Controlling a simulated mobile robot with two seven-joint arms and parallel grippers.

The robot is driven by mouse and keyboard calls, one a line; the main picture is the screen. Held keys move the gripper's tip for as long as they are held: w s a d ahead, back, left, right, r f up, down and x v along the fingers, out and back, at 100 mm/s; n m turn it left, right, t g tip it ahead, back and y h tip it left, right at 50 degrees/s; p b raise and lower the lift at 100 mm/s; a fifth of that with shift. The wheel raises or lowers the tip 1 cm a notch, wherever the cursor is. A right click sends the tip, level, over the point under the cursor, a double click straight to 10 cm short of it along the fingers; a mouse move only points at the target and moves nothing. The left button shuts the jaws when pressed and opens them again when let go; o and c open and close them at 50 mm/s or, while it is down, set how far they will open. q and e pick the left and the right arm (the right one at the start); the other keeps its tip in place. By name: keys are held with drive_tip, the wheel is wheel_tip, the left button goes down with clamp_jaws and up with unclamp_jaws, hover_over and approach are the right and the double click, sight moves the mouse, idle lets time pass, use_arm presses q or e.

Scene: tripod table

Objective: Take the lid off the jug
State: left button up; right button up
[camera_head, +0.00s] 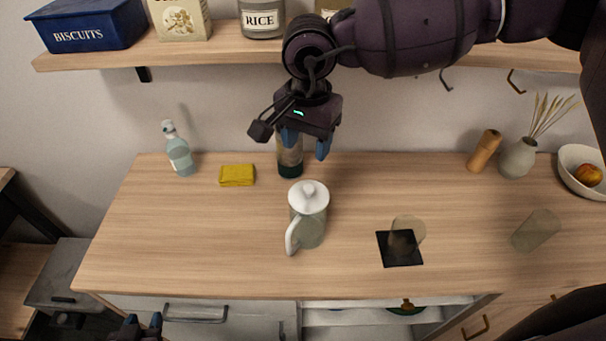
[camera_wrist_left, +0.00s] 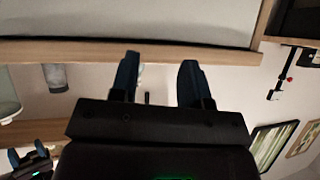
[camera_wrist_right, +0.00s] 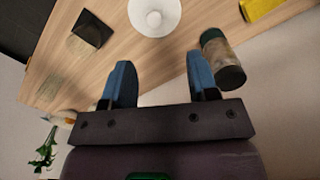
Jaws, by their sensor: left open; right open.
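The pale green jug (camera_head: 312,228) stands upright on the wooden counter, its white handle toward the front left. Its white round lid (camera_head: 309,194) with a knob sits on top. The lid also shows at the top of the right wrist view (camera_wrist_right: 155,18), beyond the fingertips. My right gripper (camera_head: 306,146) is open and empty, pointing down above and behind the jug, apart from the lid. My left gripper (camera_head: 143,322) is open and empty, low in front of the counter at the left; its fingers show in the left wrist view (camera_wrist_left: 158,78).
A dark-based jar (camera_head: 289,162) stands behind the jug, near my right gripper. A yellow sponge (camera_head: 237,175) and bottle (camera_head: 179,154) are to the left. A black coaster (camera_head: 401,256) with a glass (camera_head: 408,232) lies to the right. A shelf (camera_head: 210,53) runs above.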

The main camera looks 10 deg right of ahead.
sight(309, 186)
drive_tip(key=shift+s+d+f, duration=0.15)
drive_tip(key=shift+s+f, duration=0.05)
drive_tip(key=shift+f, duration=0.5)
wheel_tip(309, 186, down, 3)
drive_tip(key=shift+f, duration=0.2)
drive_tip(key=shift+s+f+p, duration=0.1)
drive_tip(key=shift+f+p, duration=0.35)
drive_tip(key=shift+f, duration=0.1)
wheel_tip(309, 186, down, 3)
drive_tip(key=shift+s+f+p, duration=0.15)
drive_tip(key=shift+p, duration=0.3)
drive_tip(key=shift+f, duration=0.65)
use_arm(q)
drive_tip(key=shift+v, duration=1.1)
drive_tip(key=shift+s+a+f, duration=0.15)
drive_tip(key=shift+f, duration=0.1)
use_arm(e)
drive_tip(key=shift+c, duration=0.5)
drive_tip(key=c, duration=0.9)
